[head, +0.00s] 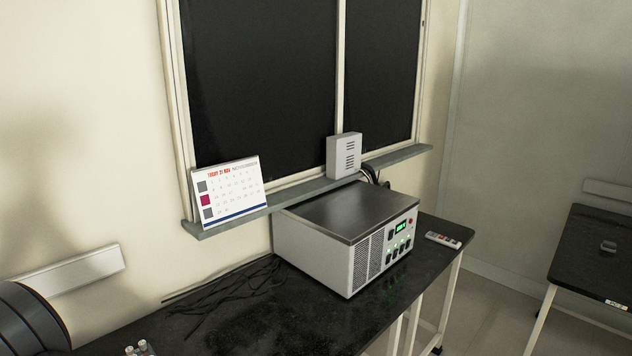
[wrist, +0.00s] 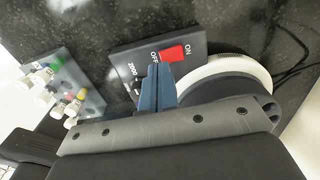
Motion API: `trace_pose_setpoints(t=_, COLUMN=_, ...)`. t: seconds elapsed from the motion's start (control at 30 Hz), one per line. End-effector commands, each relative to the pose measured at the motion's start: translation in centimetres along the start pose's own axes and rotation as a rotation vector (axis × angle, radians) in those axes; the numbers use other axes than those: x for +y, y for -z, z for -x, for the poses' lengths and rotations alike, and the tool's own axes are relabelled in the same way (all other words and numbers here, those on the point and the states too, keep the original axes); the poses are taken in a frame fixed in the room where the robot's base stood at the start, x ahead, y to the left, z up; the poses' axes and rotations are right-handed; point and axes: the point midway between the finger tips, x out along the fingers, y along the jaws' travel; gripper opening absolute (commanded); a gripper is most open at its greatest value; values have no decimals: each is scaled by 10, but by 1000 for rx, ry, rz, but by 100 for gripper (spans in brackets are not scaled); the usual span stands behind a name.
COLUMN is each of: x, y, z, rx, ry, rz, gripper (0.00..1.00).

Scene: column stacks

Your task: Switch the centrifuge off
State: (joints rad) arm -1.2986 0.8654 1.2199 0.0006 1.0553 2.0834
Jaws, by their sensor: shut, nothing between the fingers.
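In the wrist view, the centrifuge's dark panel (wrist: 134,62) carries a red switch (wrist: 173,53) between the printed words ON and OFF. A round body with a white rim (wrist: 262,72) adjoins the panel. I cannot tell which side of the switch is pressed. My gripper (wrist: 158,70) is shut and empty, its blue fingers ending over the panel just below the OFF side of the switch. I cannot tell whether they touch it. The centrifuge and gripper fingers are not visible in the head view.
A rack with several capped tubes (wrist: 62,90) stands left of the panel; tube tops (head: 140,348) show at the head view's bottom edge. Dark cables (head: 225,285) lie along the wall. A grey box instrument (head: 335,240) stands farther along the black bench, with a remote (head: 443,239) beside it.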

Motion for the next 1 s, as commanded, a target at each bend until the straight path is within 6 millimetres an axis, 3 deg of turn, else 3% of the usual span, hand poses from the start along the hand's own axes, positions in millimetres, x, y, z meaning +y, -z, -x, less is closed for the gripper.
trace_pose_setpoints(t=1.0, x=0, y=0, z=-15, rx=0, ry=0, rz=0, gripper=0)
